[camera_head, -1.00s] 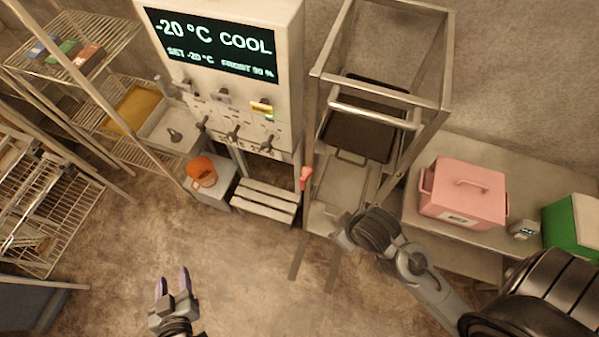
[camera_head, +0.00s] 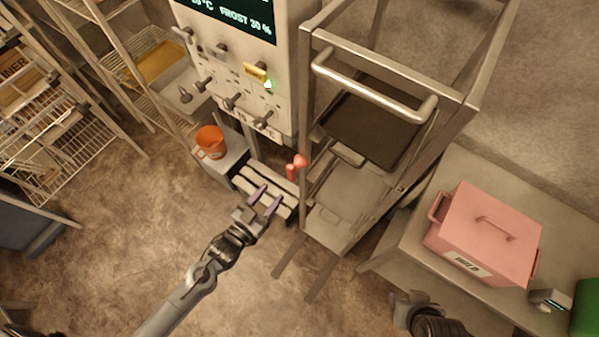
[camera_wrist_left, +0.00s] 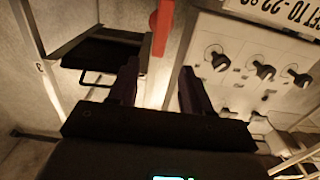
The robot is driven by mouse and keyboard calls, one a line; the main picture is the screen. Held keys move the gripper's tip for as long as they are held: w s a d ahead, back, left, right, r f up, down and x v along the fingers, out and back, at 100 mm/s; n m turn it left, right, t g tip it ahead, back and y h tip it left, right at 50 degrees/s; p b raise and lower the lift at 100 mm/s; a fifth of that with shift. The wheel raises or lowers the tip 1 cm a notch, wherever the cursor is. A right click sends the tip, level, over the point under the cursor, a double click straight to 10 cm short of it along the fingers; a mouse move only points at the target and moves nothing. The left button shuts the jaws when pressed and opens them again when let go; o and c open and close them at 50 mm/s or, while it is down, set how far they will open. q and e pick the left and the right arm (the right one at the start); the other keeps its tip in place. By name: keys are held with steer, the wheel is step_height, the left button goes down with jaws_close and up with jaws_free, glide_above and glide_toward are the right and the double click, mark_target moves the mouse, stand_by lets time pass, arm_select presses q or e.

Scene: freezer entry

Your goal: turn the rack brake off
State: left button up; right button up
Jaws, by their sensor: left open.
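The metal rack (camera_head: 305,115) stands right of the control cabinet, with a red lever (camera_head: 296,166) on its front left post, which looks like the brake. My left gripper (camera_head: 267,199) is open and empty, below and left of the lever in the head view. In the left wrist view the red lever (camera_wrist_left: 162,26) is beyond the gap between the open fingers (camera_wrist_left: 160,85), apart from them. My right gripper (camera_head: 405,308) is low at the right, partly in view, and its jaws cannot be made out.
The cabinet (camera_head: 240,60) has several knobs and a display. A white slatted step (camera_head: 268,187) lies below it, beside an orange mug (camera_head: 210,142) on a grey block. A pink box (camera_head: 485,235) sits on the bench at right.

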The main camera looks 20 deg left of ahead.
mark_target(289, 172)
arm_select(q)
steer(key=p+x, duration=0.1)
steer(key=x, duration=1)
steer(key=shift+s, duration=0.1)
jaws_close()
